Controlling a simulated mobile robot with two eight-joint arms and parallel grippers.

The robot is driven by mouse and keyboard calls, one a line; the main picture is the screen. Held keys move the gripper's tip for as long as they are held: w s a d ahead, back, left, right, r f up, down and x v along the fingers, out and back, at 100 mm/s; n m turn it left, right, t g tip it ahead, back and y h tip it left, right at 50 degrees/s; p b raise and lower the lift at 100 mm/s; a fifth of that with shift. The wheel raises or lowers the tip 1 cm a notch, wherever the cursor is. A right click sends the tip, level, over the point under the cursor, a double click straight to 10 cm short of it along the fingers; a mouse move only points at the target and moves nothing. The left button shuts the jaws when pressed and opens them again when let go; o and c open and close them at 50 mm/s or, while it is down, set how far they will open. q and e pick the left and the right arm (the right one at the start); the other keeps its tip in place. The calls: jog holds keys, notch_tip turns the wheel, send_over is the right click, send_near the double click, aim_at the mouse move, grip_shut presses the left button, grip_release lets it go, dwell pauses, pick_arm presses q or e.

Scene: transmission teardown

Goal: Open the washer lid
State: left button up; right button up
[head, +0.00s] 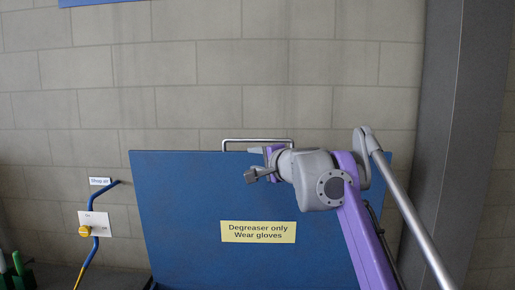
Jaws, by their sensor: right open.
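The washer lid (185,215) is a large blue panel that stands steeply raised in the middle of the head view, its face toward me. It bears a yellow label (258,232) reading "Degreaser only / Wear gloves". A metal bar handle (245,140) sits at its top edge. My right gripper (254,164) is open, pointing left, just below the handle and in front of the lid's upper part. I see nothing between its fingers. Whether it touches the lid or handle I cannot tell. The washer's tub is out of view, and my left gripper is not in view.
A grey block wall (220,70) is behind the lid. A dark grey column (449,140) stands at the right. At the left is a blue hose (97,245) with a yellow fitting and a "Shop air" sign (100,181). Green items (18,268) show at lower left.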

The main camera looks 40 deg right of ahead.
aim_at(258, 140)
jog(key=d+r+m+h, duration=0.2)
jog(key=d+r+m, duration=0.1)
jog(key=d+r, duration=0.15)
jog(key=p+x, duration=0.1)
jog(key=x, duration=0.7)
jog(key=shift+w+d+f+p, duration=0.15)
jog(key=shift+d+p, duration=0.1)
jog(key=shift+p, duration=0.15)
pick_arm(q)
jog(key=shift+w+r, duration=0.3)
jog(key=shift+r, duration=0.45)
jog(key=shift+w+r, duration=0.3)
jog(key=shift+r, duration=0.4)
pick_arm(e)
jog(key=shift+w+d+f, duration=0.15)
jog(key=shift+w+d, duration=0.05)
jog(key=shift+w, duration=0.45)
grip_shut()
jog(key=shift+s, duration=0.1)
